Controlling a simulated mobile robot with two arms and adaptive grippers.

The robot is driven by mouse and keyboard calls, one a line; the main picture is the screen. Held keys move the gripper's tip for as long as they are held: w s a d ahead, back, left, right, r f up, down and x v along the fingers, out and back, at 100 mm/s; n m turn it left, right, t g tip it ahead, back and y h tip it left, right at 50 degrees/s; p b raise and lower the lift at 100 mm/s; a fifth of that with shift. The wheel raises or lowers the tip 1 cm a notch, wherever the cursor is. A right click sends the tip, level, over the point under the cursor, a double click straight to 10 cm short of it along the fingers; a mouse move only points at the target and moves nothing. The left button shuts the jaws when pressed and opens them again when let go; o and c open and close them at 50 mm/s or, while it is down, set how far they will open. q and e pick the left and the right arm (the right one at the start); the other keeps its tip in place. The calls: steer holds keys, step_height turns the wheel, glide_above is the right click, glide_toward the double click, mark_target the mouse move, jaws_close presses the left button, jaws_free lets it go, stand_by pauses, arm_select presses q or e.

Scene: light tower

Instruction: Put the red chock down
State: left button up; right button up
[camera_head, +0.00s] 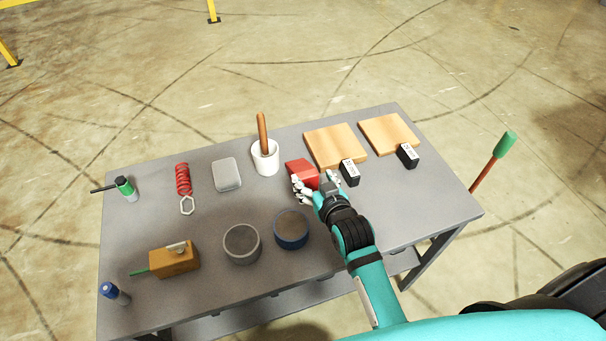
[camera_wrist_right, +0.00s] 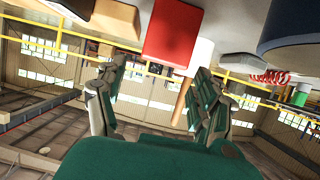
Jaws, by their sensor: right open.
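The red chock (camera_head: 302,171) lies on the grey table (camera_head: 210,215), just in front of the left wooden board. My right gripper (camera_head: 315,182) is open at the near side of the chock, with one finger to the left and one to the right. In the right wrist view, the red chock (camera_wrist_right: 172,32) shows above the spread, empty fingers (camera_wrist_right: 158,88), and a gap is visible between them and it. My left gripper is not in view.
Close around the chock are a black box (camera_head: 349,173), a wooden board (camera_head: 335,146) and a white cup (camera_head: 265,160) with a wooden handle. A blue round tin (camera_head: 291,230) and a grey tin (camera_head: 242,244) stand nearer.

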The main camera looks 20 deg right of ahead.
mark_target(301, 166)
steer(key=x, duration=0.3)
steer(key=shift+w, duration=0.1)
steer(key=shift+f+x, duration=0.2)
steer(key=shift+x, duration=1.15)
steer(key=shift+f+x, duration=0.2)
steer(key=shift+x, duration=1.2)
steer(key=shift+s+a, duration=0.2)
steer(key=shift+s, duration=0.05)
steer(key=shift+c, duration=0.4)
steer(key=shift+r, duration=0.15)
steer(key=c, duration=1.3)
